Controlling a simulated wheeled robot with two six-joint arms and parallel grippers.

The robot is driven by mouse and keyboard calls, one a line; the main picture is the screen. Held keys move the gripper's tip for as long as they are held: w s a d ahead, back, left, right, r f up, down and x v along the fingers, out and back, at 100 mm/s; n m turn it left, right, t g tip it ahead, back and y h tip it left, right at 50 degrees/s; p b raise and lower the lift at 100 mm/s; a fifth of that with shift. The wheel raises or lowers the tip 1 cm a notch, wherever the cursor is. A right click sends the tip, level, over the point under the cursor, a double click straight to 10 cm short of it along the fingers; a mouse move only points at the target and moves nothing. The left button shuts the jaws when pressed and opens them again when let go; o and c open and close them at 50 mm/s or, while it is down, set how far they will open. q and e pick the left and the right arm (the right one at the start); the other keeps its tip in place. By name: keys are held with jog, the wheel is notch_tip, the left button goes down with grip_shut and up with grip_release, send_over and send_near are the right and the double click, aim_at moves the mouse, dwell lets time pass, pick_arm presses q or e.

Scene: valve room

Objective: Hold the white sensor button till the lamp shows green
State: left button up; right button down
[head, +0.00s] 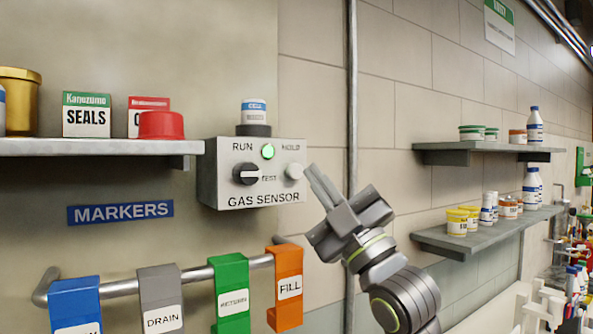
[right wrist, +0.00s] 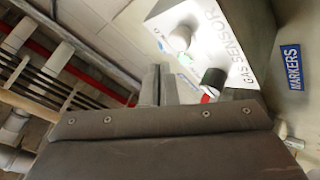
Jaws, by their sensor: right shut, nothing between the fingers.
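The grey gas sensor box (head: 222,190) is on the wall in the head view, and part of it shows in the right wrist view (right wrist: 238,45). Its lamp (head: 267,151) glows green. The white button (head: 294,171) is on the box's right side, below the word HOLD; it also shows in the right wrist view (right wrist: 180,38). A black knob (head: 246,174) is left of it, its white mark toward TEST. My right gripper (head: 312,172) is shut and empty, its tips just right of the button and seemingly apart from it. My left gripper is out of view.
A small jar (head: 254,112) stands on the box. A shelf (head: 100,147) with boxes and a red lid is at left. Below, a rail (head: 195,273) carries coloured tags. A vertical pipe (head: 351,100) runs behind my right gripper. Two shelves with bottles are at right.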

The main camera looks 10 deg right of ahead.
jog(key=s, duration=0.1)
jog(key=s+d+p, duration=0.1)
jog(key=s, duration=0.1)
jog(key=shift+s+d, duration=0.15)
jog(key=shift+s, duration=0.1)
